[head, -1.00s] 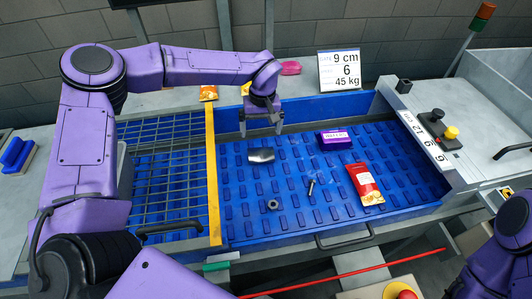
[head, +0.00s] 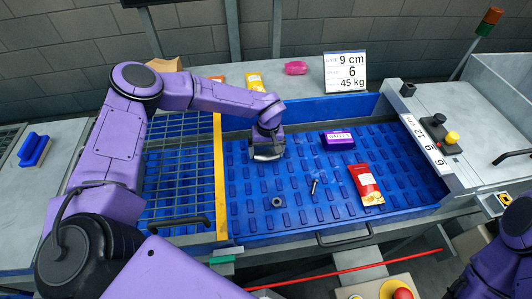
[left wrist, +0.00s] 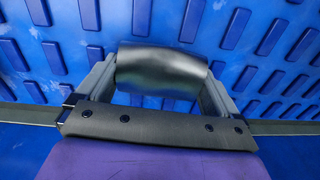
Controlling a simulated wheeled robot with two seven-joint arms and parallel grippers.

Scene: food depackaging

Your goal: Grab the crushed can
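The crushed can (head: 267,153) is a dull silver-grey dented cylinder lying on the blue ribbed tray (head: 300,222). My left gripper (head: 267,156) is down at the can, with its fingers spread wide. In the left wrist view, the can (left wrist: 162,68) lies crosswise between the two fingers of the gripper (left wrist: 160,85), one finger close to each end. Whether the fingers touch the can is hard to tell. In the head view the gripper partly hides the can. My right gripper is not in view; only part of that arm shows at the lower right.
A purple box (head: 337,139), a red packet (head: 367,184), a bolt (head: 314,187) and a nut (head: 277,202) lie in the tray. A yellow bar (head: 219,180) and a wire grid (head: 178,190) are on the left. A sign (head: 345,72) stands behind.

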